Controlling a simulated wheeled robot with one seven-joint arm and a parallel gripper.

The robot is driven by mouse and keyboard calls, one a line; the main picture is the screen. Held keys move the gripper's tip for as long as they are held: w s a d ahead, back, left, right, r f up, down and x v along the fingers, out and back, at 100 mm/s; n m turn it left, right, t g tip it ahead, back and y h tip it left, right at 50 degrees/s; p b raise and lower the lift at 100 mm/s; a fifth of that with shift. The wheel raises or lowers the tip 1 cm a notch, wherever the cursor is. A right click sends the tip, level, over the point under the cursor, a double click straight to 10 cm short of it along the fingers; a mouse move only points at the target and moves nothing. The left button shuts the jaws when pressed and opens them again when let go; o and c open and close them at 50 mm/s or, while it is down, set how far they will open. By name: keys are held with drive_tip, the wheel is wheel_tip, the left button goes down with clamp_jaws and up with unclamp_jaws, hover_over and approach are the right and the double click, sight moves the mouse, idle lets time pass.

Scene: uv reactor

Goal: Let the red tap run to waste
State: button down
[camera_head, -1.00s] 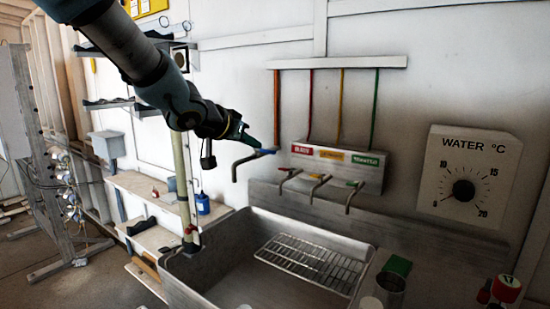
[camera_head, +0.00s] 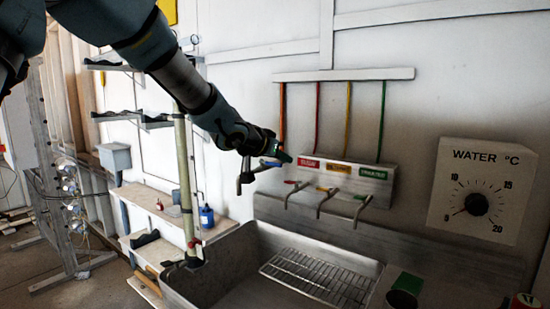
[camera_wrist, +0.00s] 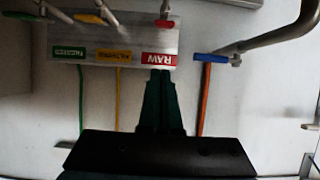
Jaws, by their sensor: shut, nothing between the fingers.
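The red tap has a small red lever (camera_head: 291,182) and a bent metal spout (camera_head: 288,197), the leftmost of three on the grey panel. Its red label (camera_head: 309,164) reads RAW in the wrist view (camera_wrist: 160,58), where the red lever (camera_wrist: 163,24) also shows. My gripper (camera_head: 287,157) is shut and empty, just left of the red label and above the red lever, apart from the lever. In the wrist view its fingertips (camera_wrist: 161,73) are close to the label; contact cannot be told. The metal sink (camera_head: 225,262) lies below the taps.
A blue-levered tap (camera_head: 270,163) is close beside my gripper on the left. Yellow (camera_head: 325,189) and green (camera_head: 362,197) levers are to the right. A wire rack (camera_head: 318,279) lies in the sink. A water dial (camera_head: 482,195) hangs at right.

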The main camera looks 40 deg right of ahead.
sight(290, 182)
drive_tip(key=shift+x, duration=1.1)
wheel_tip(290, 182, down, 2)
drive_tip(key=shift+s+a+f+b, duration=0.1)
drive_tip(key=shift+f+b, duration=0.1)
drive_tip(key=shift+b, duration=0.1)
drive_tip(key=shift+a+f, duration=0.2)
drive_tip(key=shift+f, duration=0.6)
drive_tip(key=shift+f, duration=0.1)
